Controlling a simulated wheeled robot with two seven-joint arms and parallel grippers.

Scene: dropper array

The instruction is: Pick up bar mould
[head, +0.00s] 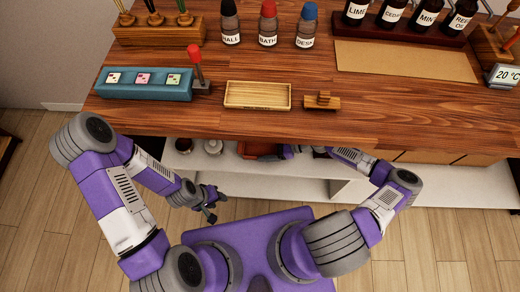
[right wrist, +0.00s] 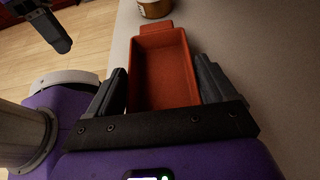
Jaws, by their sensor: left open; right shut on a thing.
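The bar mould is a red, rectangular, open-topped tray (right wrist: 163,72) with a tab at its far end, empty in the right wrist view. My right gripper (right wrist: 162,88) has a finger along each long side of it and is shut on it. In the head view the mould (head: 250,149) shows partly below the counter's front edge, with my right gripper (head: 278,155) at its right end, partly hidden by the counter. My left gripper (head: 210,206) is open and empty, in front of the shelf, left of the mould.
A pale lower shelf (head: 262,184) runs under the wooden counter (head: 220,120), which overhangs it. Small round jars (head: 213,147) stand left of the mould. A round container (right wrist: 155,8) sits beyond its far end. A wooden tray (head: 258,95) lies on the counter.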

